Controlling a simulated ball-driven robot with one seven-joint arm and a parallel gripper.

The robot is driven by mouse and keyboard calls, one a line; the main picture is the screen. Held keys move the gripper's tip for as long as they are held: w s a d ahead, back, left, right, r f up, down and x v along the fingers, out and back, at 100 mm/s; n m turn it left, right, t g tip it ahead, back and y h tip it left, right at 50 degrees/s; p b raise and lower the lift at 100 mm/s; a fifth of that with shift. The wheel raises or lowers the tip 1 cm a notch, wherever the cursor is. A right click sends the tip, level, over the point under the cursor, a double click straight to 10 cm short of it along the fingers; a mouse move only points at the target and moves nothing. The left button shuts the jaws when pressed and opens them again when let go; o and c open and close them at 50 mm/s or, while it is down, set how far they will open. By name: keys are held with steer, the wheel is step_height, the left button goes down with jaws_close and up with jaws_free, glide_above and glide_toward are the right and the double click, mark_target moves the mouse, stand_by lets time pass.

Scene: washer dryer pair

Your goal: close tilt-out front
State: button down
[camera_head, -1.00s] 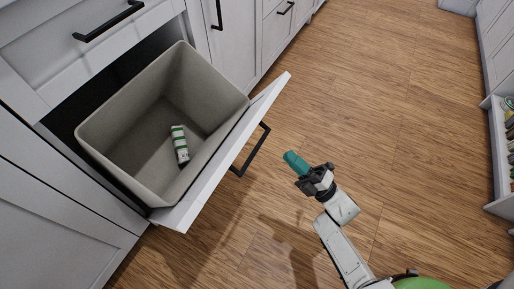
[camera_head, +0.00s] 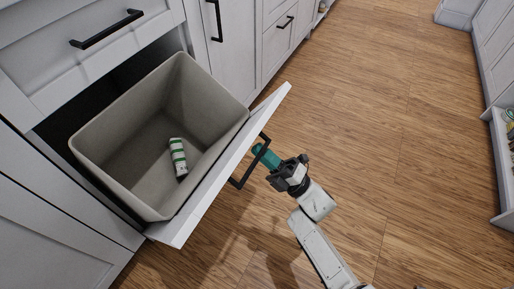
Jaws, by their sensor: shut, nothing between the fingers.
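The tilt-out front (camera_head: 222,171) is a white cabinet panel, tilted outward from the cabinet, with a black bar handle (camera_head: 238,183) on its outer face. Behind it sits a grey-beige bin (camera_head: 118,150). A green and white can or tube (camera_head: 178,157) lies inside the bin. My gripper (camera_head: 262,153) has teal fingers and is shut and empty. Its tip is at the upper part of the handle, on the outer side of the panel. I cannot tell whether it touches the handle or the panel.
White cabinets with a drawer (camera_head: 75,45) and black handles line the left and back. Wooden floor (camera_head: 400,130) is clear to the right of the arm. An open shelf or drawer with several small items (camera_head: 508,125) stands at the right edge.

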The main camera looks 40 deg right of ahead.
steer(key=shift+x, duration=1.05)
